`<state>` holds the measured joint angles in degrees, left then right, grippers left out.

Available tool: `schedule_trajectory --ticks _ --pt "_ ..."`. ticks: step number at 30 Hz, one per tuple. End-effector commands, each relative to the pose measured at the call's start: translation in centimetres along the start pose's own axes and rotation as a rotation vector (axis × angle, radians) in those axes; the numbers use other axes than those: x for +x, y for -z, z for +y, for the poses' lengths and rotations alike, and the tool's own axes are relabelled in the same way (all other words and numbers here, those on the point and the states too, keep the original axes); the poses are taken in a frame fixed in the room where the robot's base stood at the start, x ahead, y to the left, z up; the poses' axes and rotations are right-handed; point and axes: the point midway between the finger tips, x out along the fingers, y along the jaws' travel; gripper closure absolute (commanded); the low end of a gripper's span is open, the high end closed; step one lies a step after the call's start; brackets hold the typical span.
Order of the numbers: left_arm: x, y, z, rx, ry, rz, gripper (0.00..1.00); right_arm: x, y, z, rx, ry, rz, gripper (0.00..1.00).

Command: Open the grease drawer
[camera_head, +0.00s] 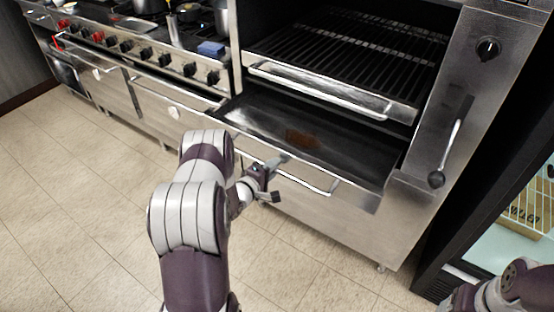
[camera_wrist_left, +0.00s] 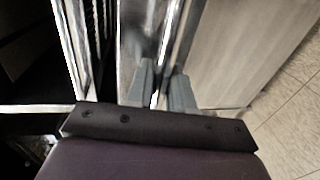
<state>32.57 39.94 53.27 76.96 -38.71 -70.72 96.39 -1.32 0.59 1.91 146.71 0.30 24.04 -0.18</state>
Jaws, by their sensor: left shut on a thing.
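The grease drawer (camera_head: 345,152) is a wide, shallow steel tray under the grill, standing partly out. A brown grease patch (camera_head: 302,138) lies on its dark floor. Its bar handle (camera_head: 312,184) runs along the front. My left gripper (camera_head: 277,163) is at the left part of this handle, shut on it. In the left wrist view the two grey fingers (camera_wrist_left: 163,88) close around the bright bar. My right arm shows at the lower right corner of the head view, and its gripper is out of the picture.
Above the drawer is the grill rack (camera_head: 345,55) with its own front bar (camera_head: 320,88). A dial (camera_head: 488,48) and a lever (camera_head: 452,140) are on the right panel. A stove (camera_head: 150,50) stands left. The tiled floor (camera_head: 70,200) in front is clear.

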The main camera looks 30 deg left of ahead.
Motion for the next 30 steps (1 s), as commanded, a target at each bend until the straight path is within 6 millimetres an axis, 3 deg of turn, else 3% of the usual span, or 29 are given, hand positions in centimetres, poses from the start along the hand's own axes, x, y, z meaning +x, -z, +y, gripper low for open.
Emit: schedule_trajectory --ticks 3,10,25,26,27,30 --pt "-2.2 0.1 0.1 -0.002 -0.001 0.003 1.00 -1.2 0.2 0.0 0.000 0.000 0.000 0.31" --pt "-5.1 0.1 -0.7 0.001 -0.003 0.001 1.00 -2.0 0.3 0.0 0.000 0.000 0.000 0.31" --pt "-6.0 0.1 -1.0 0.002 -0.003 0.000 1.00 -2.2 0.3 0.0 0.000 0.000 0.000 0.31" --pt "-6.0 0.1 -1.0 0.002 -0.003 0.000 0.75 -2.2 0.3 0.0 0.000 0.000 0.000 0.31" --pt "-6.0 0.1 -1.0 0.002 -0.003 0.000 0.62 -2.2 0.3 0.0 0.000 0.000 0.000 0.31" --pt "-5.9 0.1 -1.0 0.002 -0.004 0.000 0.60 -2.2 0.3 0.0 0.000 0.000 0.000 0.31"
